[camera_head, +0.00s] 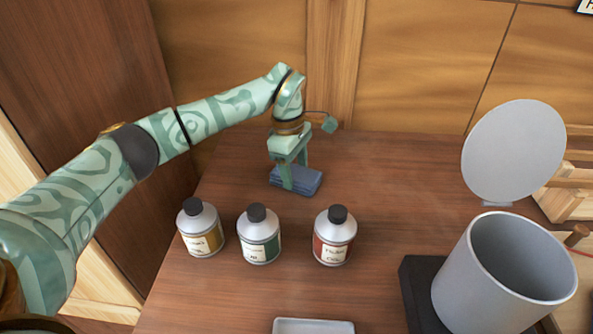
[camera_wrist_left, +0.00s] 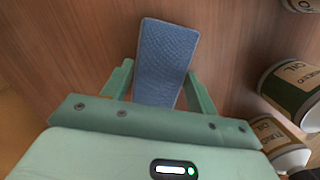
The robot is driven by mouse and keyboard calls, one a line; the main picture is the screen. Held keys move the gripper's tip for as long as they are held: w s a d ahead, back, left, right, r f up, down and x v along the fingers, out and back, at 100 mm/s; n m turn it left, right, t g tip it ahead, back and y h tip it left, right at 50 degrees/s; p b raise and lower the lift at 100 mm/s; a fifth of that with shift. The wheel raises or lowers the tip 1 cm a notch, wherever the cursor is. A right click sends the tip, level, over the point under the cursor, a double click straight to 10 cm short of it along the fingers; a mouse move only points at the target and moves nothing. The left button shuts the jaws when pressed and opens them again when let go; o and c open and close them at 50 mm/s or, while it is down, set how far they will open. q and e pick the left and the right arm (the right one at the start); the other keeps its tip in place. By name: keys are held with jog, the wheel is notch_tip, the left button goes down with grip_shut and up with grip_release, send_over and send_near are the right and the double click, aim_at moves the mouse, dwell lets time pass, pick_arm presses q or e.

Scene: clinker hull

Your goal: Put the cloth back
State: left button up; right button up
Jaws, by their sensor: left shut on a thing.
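The folded blue cloth (camera_head: 309,182) is at the back of the wooden table, left of the middle. My left gripper (camera_head: 296,178) points down over it and is shut on it. In the left wrist view the cloth (camera_wrist_left: 167,55) sticks out beyond the green fingers (camera_wrist_left: 160,88), which are on either side of it. I cannot tell whether the cloth touches the table. My right gripper is not in view.
Three bottles stand in front of the cloth: yellow-labelled (camera_head: 201,240), green-labelled (camera_head: 259,246) and red-labelled (camera_head: 332,250). A grey bin (camera_head: 470,285) with a raised round lid (camera_head: 513,150) is at right. A pale tray (camera_head: 313,326) is at the front. The table's back middle is clear.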

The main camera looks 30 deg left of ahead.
pick_arm(q)
jog(key=shift+r, duration=0.15)
jog(key=o, duration=0.9)
jog(key=shift+o, duration=0.2)
jog(key=shift+r, duration=0.15)
notch_tip(320, 180, up, 12)
jog(key=a+p, duration=0.1)
jog(key=p, duration=0.3)
jog(key=shift+a, duration=0.2)
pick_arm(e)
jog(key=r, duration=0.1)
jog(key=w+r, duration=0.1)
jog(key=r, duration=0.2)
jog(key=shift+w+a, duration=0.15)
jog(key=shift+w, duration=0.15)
pick_arm(q)
jog(key=shift+f, duration=0.2)
